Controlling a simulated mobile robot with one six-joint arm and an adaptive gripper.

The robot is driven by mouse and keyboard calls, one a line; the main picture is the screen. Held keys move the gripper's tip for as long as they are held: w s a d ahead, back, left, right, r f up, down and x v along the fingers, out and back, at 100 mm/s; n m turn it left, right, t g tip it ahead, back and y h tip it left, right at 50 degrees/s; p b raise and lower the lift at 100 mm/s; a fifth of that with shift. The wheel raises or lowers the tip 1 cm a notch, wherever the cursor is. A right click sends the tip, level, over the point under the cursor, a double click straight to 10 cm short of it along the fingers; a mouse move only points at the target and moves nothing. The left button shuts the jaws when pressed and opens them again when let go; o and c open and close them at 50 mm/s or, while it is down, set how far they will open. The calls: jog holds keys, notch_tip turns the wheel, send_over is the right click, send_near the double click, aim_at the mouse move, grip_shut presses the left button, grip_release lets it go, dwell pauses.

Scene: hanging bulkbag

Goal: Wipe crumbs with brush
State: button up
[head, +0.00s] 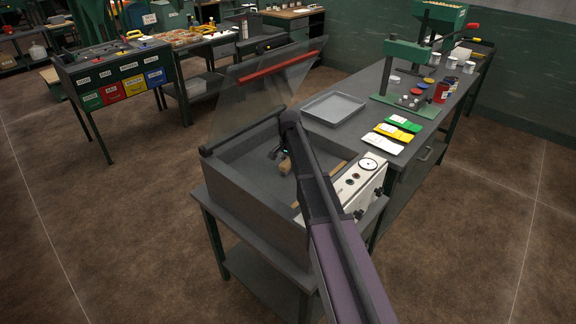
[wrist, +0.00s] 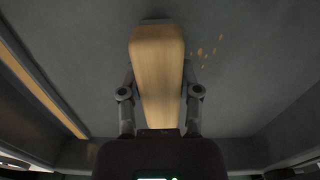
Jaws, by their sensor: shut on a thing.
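My gripper (wrist: 158,92) is shut on the brush (wrist: 158,48), with one finger on each side of its pale wooden body. No bristles show. In the wrist view the brush is over the grey floor of an open box, and I cannot tell whether it touches it. Several small tan crumbs (wrist: 207,54) lie on that floor, just right of the brush and apart from it. In the head view my gripper (head: 278,154) is down inside the grey box (head: 258,216), with the brush (head: 286,166) partly hidden by my arm. I cannot make out the crumbs there.
A wooden strip (wrist: 42,88) runs along the box's left side in the wrist view. The box's clear lid (head: 240,95) with a red bar stands raised. A white dial panel (head: 362,180) is at its right. An empty grey tray (head: 334,108) sits on the bench behind.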

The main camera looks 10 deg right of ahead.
jog(key=shift+w+d+f, duration=0.1)
jog(key=shift+w+d, duration=0.4)
jog(key=shift+d, duration=0.25)
jog(key=shift+w+d, duration=0.5)
jog(key=shift+d, duration=0.2)
jog(key=shift+w+a, duration=0.1)
jog(key=shift+w+a, duration=0.3)
jog(key=shift+w, duration=0.15)
jog(key=shift+s, duration=0.1)
jog(key=shift+s+a, duration=0.55)
jog(key=shift+a, duration=0.15)
jog(key=shift+s+a, duration=0.5)
jog(key=shift+a, duration=0.2)
jog(key=shift+s+a, duration=0.1)
jog(key=shift+a, duration=0.05)
jog(key=shift+s+a, duration=0.1)
